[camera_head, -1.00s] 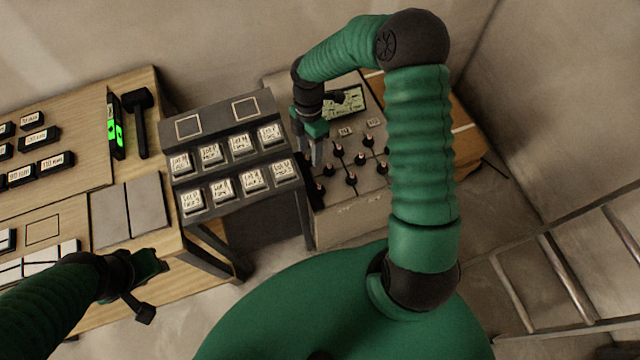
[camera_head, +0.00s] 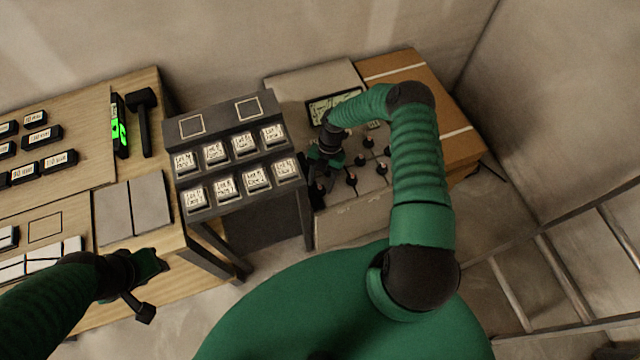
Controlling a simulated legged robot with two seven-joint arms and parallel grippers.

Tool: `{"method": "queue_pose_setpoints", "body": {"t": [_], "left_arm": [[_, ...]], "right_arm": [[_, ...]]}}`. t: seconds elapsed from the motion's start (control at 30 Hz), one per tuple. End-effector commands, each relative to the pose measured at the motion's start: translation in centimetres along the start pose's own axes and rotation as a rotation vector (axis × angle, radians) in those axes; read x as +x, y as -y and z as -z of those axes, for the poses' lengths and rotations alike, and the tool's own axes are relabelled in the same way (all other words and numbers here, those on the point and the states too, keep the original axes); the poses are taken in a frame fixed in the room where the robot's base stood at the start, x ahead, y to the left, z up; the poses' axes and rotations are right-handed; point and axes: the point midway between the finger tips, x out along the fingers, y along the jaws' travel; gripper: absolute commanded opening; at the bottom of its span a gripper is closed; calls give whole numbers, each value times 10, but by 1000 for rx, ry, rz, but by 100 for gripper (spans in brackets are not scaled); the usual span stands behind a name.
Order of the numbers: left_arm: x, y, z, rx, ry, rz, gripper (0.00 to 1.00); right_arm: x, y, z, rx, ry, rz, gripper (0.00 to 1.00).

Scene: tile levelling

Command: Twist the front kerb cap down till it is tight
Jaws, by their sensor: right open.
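My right gripper (camera_head: 318,172) is open and low over the left part of the slab (camera_head: 350,222), close to the caps there. It points down and partly hides them, so I cannot tell whether it touches one. My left gripper (camera_head: 146,285) is by the wooden bench's front edge, away from the caps; its jaw opening is unclear.
A dark sloped rack (camera_head: 222,118) of labelled boxes stands just left of the slab. The wooden bench (camera_head: 172,225) holds grey tiles (camera_head: 133,208), a black mallet (camera_head: 144,120) and a green-lit level (camera_head: 119,125). A cardboard box (camera_head: 440,110) is behind right; a ladder (camera_head: 560,275) is at right.

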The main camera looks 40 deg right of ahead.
Motion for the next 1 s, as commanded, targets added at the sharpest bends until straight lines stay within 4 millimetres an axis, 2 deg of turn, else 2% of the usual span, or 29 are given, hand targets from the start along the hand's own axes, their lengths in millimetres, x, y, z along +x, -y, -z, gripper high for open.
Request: {"method": "queue_pose_setpoints", "body": {"t": [0.13, 0.4, 0.8, 1.0], "left_arm": [[-1, 0, 0, 0, 0, 0, 36], [-1, 0, 0, 1, 0, 0, 36], [-1, 0, 0, 0, 0, 0, 36], [-1, 0, 0, 0, 0, 0, 36]], "right_arm": [[14, 0, 0, 1, 1, -1, 50], [16, 0, 0, 1, 2, -1, 50], [16, -1, 0, 1, 1, -2, 0], [16, -1, 0, 4, 1, -3, 0]]}}
